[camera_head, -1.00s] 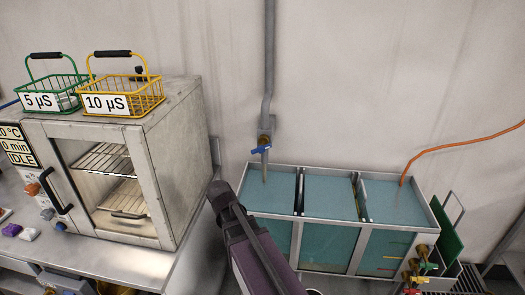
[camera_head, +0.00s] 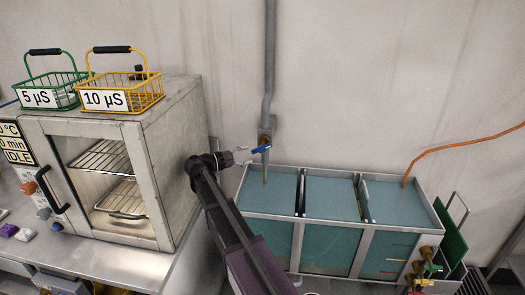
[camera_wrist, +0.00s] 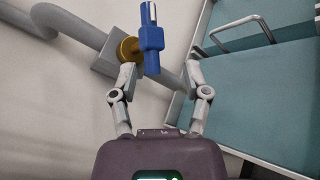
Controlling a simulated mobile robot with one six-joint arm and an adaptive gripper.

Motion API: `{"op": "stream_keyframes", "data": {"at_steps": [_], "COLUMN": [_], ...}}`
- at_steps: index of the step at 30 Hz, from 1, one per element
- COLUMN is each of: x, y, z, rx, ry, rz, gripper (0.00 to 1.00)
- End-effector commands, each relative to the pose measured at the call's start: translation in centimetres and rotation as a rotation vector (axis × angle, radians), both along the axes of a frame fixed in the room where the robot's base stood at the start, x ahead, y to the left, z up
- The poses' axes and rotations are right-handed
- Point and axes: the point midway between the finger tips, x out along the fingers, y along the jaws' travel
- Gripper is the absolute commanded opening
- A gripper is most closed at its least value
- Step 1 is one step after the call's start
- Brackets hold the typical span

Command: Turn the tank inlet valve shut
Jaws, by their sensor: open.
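The tank inlet valve has a blue handle (camera_head: 262,149) and a brass body (camera_head: 264,138) on a grey wall pipe above the tank's left compartment. My gripper (camera_head: 243,156) is just left of the handle, pointing at it. In the wrist view the blue handle (camera_wrist: 151,40) stands in front of the brass body (camera_wrist: 128,48). There my gripper (camera_wrist: 162,80) is open and empty. The handle's lower end lies between the fingertips in the picture, nearer the left one. I cannot tell whether they touch.
The tank (camera_head: 328,225) has three compartments of blue-green water below the valve. A metal oven (camera_head: 170,150) with a green basket (camera_head: 50,92) and a yellow basket (camera_head: 122,95) on top stands left. An orange hose (camera_head: 450,145) enters the tank at right.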

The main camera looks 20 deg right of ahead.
Motion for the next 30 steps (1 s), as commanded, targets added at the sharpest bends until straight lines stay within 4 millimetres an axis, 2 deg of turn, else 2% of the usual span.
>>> {"op": "stream_keyframes", "data": {"at_steps": [4,19,26,30], "x": [0.7,0.6,0.7,0.7], "y": [0.1,-0.4,-2.3,-4.0], "z": [0.7,0.7,0.7,0.7], "rx": [-0.042,-0.046,-0.045,-0.045], "ry": [0.017,0.018,0.018,0.018], "rz": [0.001,-0.002,-0.002,-0.004], "gripper": [0.61,0.61,0.61,0.61]}}
